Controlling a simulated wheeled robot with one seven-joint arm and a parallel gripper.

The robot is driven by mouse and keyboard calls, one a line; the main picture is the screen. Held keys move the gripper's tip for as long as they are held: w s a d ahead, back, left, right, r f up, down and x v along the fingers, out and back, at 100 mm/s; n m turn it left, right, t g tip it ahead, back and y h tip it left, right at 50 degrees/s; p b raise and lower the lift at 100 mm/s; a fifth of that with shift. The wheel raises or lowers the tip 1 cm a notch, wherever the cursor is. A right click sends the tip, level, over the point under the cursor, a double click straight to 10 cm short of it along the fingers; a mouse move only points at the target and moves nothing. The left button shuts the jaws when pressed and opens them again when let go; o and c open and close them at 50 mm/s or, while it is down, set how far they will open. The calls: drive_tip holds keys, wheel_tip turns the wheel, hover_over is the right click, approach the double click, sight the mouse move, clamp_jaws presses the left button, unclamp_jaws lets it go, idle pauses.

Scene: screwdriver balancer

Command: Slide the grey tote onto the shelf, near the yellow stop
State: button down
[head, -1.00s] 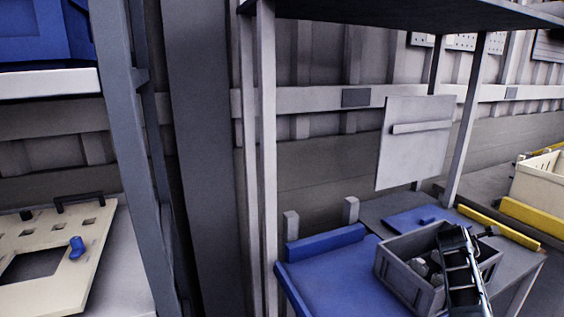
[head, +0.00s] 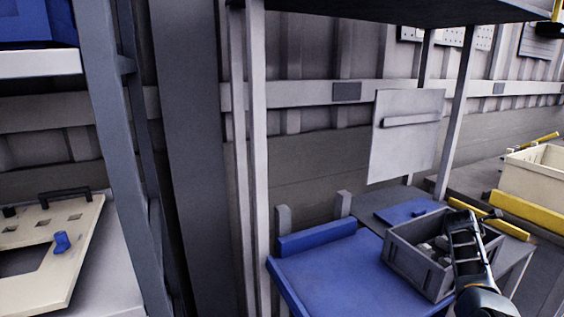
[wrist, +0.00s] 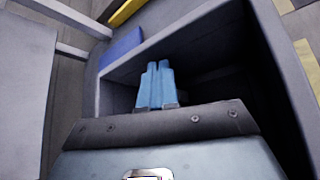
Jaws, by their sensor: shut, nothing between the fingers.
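The grey tote (head: 412,268) is open-topped, with several light grey pieces inside. It sits upright, across the right part of the blue board (head: 325,272) and the grey shelf surface (head: 372,203). The yellow stop (head: 512,229) is a low bar along the shelf's right side, just beyond the tote. My gripper is over the tote's right side in the head view (head: 461,217), hiding part of its rim. In the wrist view my gripper's blue fingers (wrist: 158,65) are together, empty, in front of the tote's dark interior. Whether they touch a wall, I cannot tell.
A blue plate (head: 405,211) lies on the shelf behind the tote. A low blue rail (head: 317,238) lines the board's back edge. Grey posts (head: 259,150) rise at its left. A cream bin (head: 540,180) with a yellow bar (head: 528,213) stands at the right.

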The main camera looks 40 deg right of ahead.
drive_tip(key=shift+s+d+b, duration=0.2)
drive_tip(key=shift+d+b, duration=0.1)
drive_tip(key=shift+d, duration=0.55)
drive_tip(key=shift+a, duration=0.1)
drive_tip(key=shift+w+a+p, duration=0.15)
drive_tip(key=shift+a+p, duration=0.35)
drive_tip(key=shift+a, duration=0.1)
drive_tip(key=shift+w+a+p, duration=0.15)
drive_tip(key=shift+a+p, duration=0.35)
drive_tip(key=shift+a, duration=0.05)
wheel_tip(320, 180, up, 15)
drive_tip(key=p, duration=0.3)
